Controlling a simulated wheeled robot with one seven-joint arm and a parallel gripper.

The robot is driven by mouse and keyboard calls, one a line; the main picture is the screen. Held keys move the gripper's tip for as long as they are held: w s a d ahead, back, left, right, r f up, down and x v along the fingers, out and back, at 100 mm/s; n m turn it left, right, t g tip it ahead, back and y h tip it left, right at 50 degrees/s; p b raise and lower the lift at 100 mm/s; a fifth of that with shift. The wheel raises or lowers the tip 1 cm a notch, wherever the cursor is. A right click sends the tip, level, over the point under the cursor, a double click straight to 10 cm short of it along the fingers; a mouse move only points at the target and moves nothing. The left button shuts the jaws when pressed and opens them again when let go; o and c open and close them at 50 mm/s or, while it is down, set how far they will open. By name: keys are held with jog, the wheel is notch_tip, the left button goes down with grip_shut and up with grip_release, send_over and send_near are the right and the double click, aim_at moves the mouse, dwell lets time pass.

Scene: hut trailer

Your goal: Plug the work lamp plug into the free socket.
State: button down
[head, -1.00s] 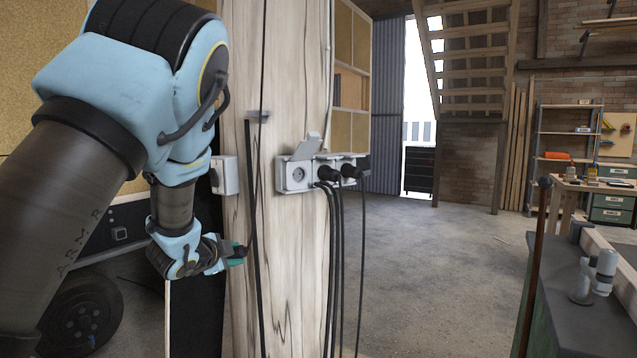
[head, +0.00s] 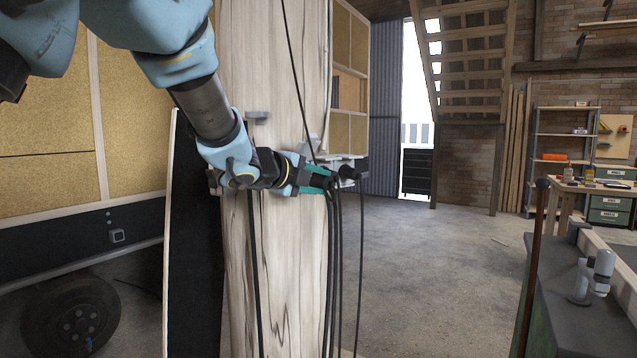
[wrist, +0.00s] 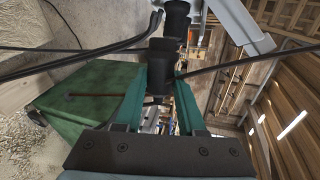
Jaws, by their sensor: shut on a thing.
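My gripper (head: 325,180), with teal fingers, is in front of the grey socket block on the wooden post. In the wrist view the fingers are shut on a black plug (wrist: 160,68), which I take for the work lamp plug. A thin dark cable (head: 300,90) rises from the gripper. The free socket with the raised lid is mostly hidden behind my gripper; the lid's top (head: 311,143) shows just above it. A black plug (head: 349,172) sits in the block at right; it seems to show beyond the held plug (wrist: 177,14). I cannot tell whether the held plug touches a socket.
Several dark cables (head: 333,270) hang below the block, close to my fingers. A small hook (head: 258,115) is on the post at left, with another cable (head: 255,270) hanging below. A green bench (head: 585,300) stands front right. The concrete floor (head: 430,260) between is clear.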

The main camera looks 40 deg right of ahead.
jog(key=shift+f, duration=0.1)
jog(key=shift+w+a+b, duration=0.1)
jog(key=shift+a+b, duration=0.05)
jog(key=shift+b, duration=0.45)
jog(key=shift+w, duration=0.25)
jog(key=shift+w+d+p, duration=0.2)
jog(key=shift+w+p, duration=0.25)
jog(key=shift+w, duration=0.6)
jog(key=shift+w+d+p, duration=0.2)
jog(key=shift+w+p, duration=0.2)
jog(key=shift+w, duration=0.6)
jog(key=shift+w+d, duration=0.2)
jog(key=shift+w, duration=1.15)
jog(key=shift+c, duration=2.1)
grip_release()
jog(key=shift+w, duration=0.1)
